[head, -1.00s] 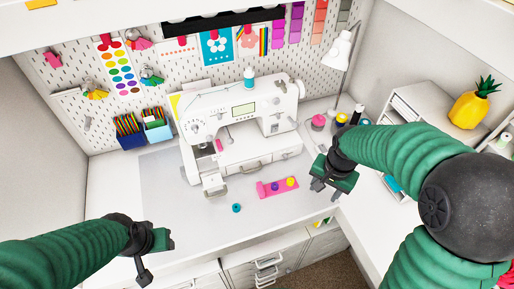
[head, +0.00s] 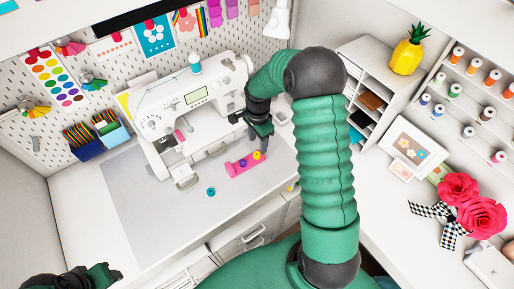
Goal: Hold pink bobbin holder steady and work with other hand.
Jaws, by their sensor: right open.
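The pink bobbin holder (head: 234,170) lies on the white table in front of the sewing machine. A purple bobbin (head: 243,162) and a yellow bobbin (head: 256,155) sit on it. A teal bobbin (head: 211,191) lies loose on the table to the left of the holder's near end. My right gripper (head: 257,136) is open and empty, pointing down just behind the holder's right end; I see no contact. My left gripper (head: 92,279) is at the bottom left edge, partly cut off and far from the holder; its jaws are not clear.
The white sewing machine (head: 189,107) stands close behind the holder. Pencil bins (head: 86,145) stand at the back left. White shelves (head: 371,82), a picture frame (head: 414,146) and red paper flowers (head: 471,206) are on the right. The table left of the teal bobbin is clear.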

